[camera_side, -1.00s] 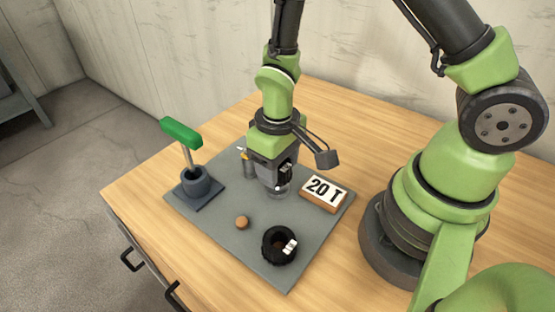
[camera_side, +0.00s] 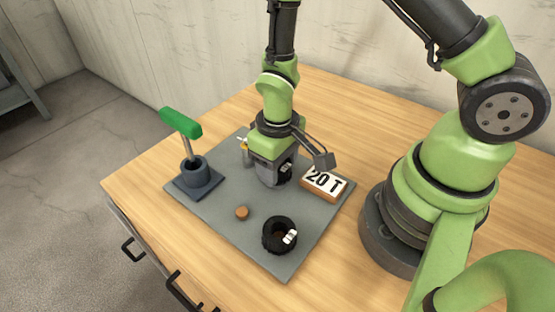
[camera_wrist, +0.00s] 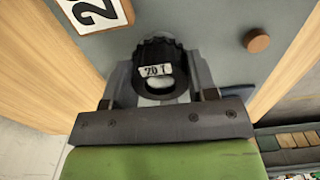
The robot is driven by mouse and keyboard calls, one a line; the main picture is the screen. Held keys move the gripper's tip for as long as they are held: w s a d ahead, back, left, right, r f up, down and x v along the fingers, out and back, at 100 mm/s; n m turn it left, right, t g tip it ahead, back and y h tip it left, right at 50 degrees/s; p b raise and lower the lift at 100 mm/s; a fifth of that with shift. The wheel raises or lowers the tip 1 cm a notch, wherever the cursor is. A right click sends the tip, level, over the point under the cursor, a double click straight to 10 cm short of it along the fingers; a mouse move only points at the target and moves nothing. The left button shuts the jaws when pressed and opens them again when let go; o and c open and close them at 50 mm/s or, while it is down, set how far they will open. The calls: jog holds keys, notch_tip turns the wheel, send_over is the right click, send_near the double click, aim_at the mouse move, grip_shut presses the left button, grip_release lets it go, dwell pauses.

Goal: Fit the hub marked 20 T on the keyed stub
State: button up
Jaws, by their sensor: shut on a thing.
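A black ring-shaped hub with a white 20 T label (camera_wrist: 152,58) sits between the fingers of my gripper (camera_wrist: 157,95) in the wrist view. My gripper (camera_side: 276,182) is shut on this hub and points down over the grey mat in the side view. Something pale shows in the hub's bore, but I cannot tell whether it is the stub. A second black hub (camera_side: 272,244) lies apart on the mat's near part; its white tag is too small to read. The keyed stub cannot be made out for certain.
A 20 T sign (camera_side: 324,183) on a wooden block stands close right of my gripper. A small wooden disc (camera_side: 241,213) lies on the grey mat (camera_side: 215,205). A dark socket (camera_side: 195,172) with a green-handled rod (camera_side: 181,122) stands at left. The mat's near left is clear.

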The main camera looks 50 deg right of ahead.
jog(key=o, duration=1.2)
jog(key=shift+c, duration=0.2)
notch_tip(320, 180, up, 10)
jog(key=shift+f, duration=0.1)
jog(key=s+d+r+m+t+y, duration=0.1)
jog(key=s+r+m+t, duration=0.1)
jog(key=s+r, duration=0.3)
jog(key=s+d+r+m+t+y, duration=0.1)
jog(key=s+r+t, duration=0.4)
jog(key=r, duration=0.8)
jog(key=shift+s+d+m, duration=0.15)
jog(key=shift+s+m, duration=0.1)
jog(key=shift+m, duration=0.25)
